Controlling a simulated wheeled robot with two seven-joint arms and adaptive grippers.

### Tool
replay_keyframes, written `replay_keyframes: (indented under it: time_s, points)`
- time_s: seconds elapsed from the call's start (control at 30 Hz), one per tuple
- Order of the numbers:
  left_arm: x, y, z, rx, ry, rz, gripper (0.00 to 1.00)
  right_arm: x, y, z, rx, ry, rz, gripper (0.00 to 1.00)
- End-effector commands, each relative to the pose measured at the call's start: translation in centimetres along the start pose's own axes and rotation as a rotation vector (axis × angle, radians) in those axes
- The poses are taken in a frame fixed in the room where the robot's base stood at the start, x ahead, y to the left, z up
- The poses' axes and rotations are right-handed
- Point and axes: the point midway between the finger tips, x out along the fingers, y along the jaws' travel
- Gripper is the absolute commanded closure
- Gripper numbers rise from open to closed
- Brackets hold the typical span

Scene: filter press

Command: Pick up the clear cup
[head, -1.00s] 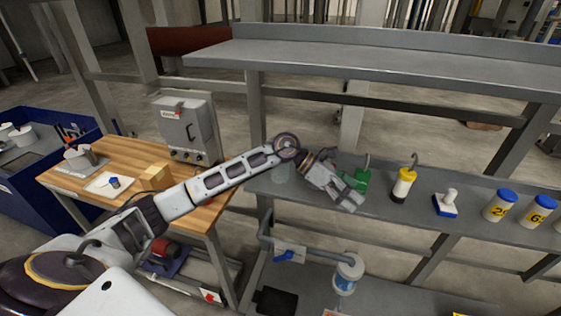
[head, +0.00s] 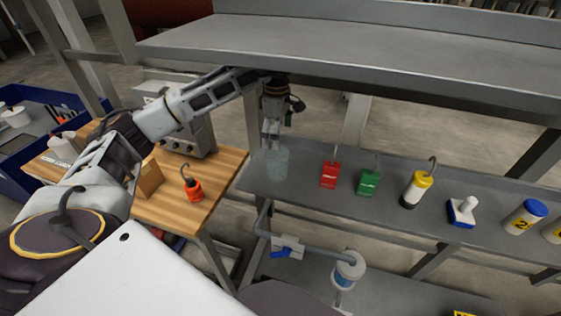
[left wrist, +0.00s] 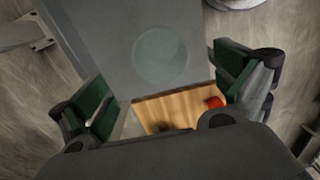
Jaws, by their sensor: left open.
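The clear cup (head: 277,163) stands upright on the left end of the grey middle shelf in the head view. In the left wrist view the cup (left wrist: 161,56) shows from above as a faint round shape between the finger lines, farther out than the fingertips. My left gripper (head: 271,142) points down just above the cup, with its fingers near the rim. In the left wrist view its green-padded fingers (left wrist: 165,95) are wide apart with nothing between them. I cannot tell whether a finger touches the cup. My right gripper is not in view.
Right of the cup stand a red tag block (head: 329,174), a green one (head: 368,181), a yellow-topped bottle (head: 417,187) and a blue-based stamp (head: 462,211). An upper shelf (head: 350,60) hangs above. A wooden table (head: 220,178) with an orange bottle (head: 192,188) is at left.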

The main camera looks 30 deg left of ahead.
Motion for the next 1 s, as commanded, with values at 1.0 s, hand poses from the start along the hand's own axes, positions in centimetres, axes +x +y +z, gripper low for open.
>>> replay_keyframes:
  time_s: [1.0]
  points:
    - [6.1,0.0,-0.5,-0.003,0.011,-0.001,0.01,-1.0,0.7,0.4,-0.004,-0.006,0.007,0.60]
